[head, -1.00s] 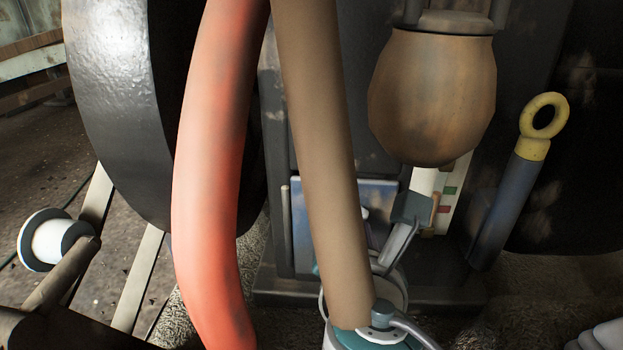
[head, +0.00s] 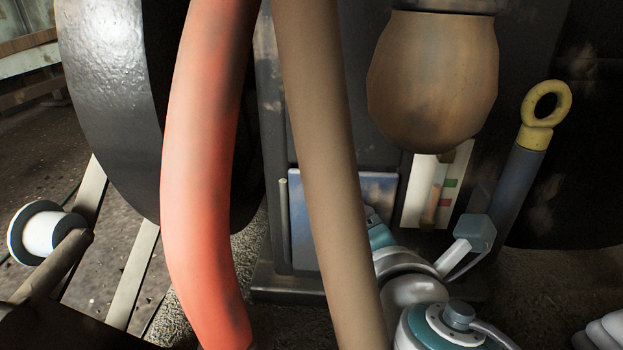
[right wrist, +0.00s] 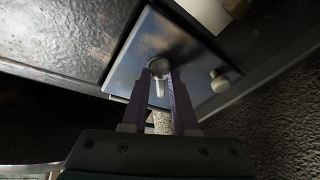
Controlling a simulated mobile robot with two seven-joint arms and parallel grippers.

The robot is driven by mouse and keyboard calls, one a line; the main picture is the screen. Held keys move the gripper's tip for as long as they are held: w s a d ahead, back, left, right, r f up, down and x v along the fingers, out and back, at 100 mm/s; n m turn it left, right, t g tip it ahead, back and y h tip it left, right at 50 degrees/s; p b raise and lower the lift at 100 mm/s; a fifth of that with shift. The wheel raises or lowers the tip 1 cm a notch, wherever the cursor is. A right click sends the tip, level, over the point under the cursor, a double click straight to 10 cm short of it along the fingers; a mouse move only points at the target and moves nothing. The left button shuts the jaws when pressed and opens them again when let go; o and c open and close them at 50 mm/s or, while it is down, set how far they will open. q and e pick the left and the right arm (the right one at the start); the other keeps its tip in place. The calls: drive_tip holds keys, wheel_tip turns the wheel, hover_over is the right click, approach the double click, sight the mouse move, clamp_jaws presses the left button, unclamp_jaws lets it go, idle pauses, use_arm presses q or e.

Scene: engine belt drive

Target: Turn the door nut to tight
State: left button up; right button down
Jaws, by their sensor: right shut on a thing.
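The door (head: 297,215) is a bluish, glossy panel low on the dark housing, partly covered by the brown hose in the head view. It also fills the middle of the right wrist view (right wrist: 190,55). The door nut (right wrist: 158,67) is a grey, rounded piece with a pale stem, between my purple fingertips. My right gripper (right wrist: 163,76) is shut on it at the door's face. In the head view the fingers and nut are hidden behind the brown hose; only my right wrist and forearm show. My left gripper is not in view.
A red hose (head: 205,170) and a brown hose (head: 325,170) hang in front of the housing. A rusty rounded canister (head: 432,85) is above my right arm. A blue rod with a yellow ring (head: 543,110) stands at right. A pale knob (right wrist: 219,82) sits right of the nut.

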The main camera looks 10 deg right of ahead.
drive_tip(key=shift+f+m, duration=0.15)
drive_tip(key=shift+m, duration=0.25)
drive_tip(key=c, duration=0.7)
unclamp_jaws()
drive_tip(key=d+p+v, duration=0.1)
drive_tip(key=p+v, duration=0.2)
drive_tip(key=v, duration=0.7)
drive_tip(key=shift+a, duration=0.35)
